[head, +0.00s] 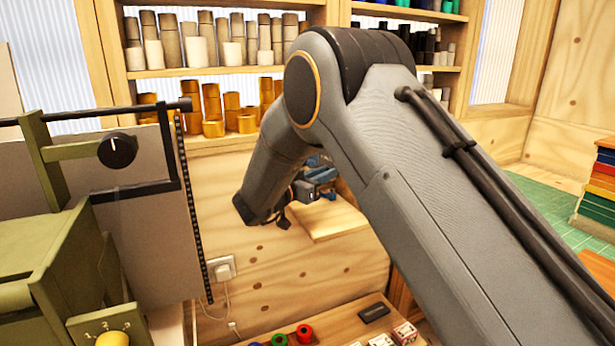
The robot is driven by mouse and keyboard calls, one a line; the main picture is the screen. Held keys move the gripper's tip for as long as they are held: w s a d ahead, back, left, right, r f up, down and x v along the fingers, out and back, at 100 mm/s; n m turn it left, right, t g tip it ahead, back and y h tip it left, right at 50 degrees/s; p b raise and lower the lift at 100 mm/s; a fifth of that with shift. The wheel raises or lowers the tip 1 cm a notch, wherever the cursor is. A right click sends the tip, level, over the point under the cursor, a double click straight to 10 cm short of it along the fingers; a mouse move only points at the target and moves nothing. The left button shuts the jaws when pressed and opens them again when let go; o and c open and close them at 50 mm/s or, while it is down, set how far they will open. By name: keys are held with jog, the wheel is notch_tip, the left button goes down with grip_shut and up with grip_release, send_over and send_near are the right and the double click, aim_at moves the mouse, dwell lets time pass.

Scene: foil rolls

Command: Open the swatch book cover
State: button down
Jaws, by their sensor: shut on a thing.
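My gripper (286,214) is small and dark in the head view, at the end of my bent arm, beside a pale wooden ledge. Its fingertips are mostly hidden by my wrist and too small to make out. A small blue-grey thing (322,186), partly behind my arm, lies at the back of the ledge, right beside the gripper. It looks like the swatch book, but its cover and pages cannot be told apart. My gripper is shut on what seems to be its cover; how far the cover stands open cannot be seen.
The wooden ledge (345,222) juts from the plywood wall. A green machine (60,260) with a grey panel (140,220) stands at left. Shelves of rolls (215,75) fill the back. Coloured rolls (305,334) sit on a low surface in front. Coloured stacks (600,190) stand at right.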

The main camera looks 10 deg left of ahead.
jog(key=shift+a+r, duration=0.1)
jog(key=shift+r, duration=0.05)
dwell(0.3)
jog(key=c, duration=1.7)
grip_release()
jog(key=shift+o, duration=0.2)
jog(key=b+v, duration=0.2)
jog(key=v, duration=0.5)
jog(key=shift+s+a, duration=0.25)
jog(key=shift+a, duration=0.05)
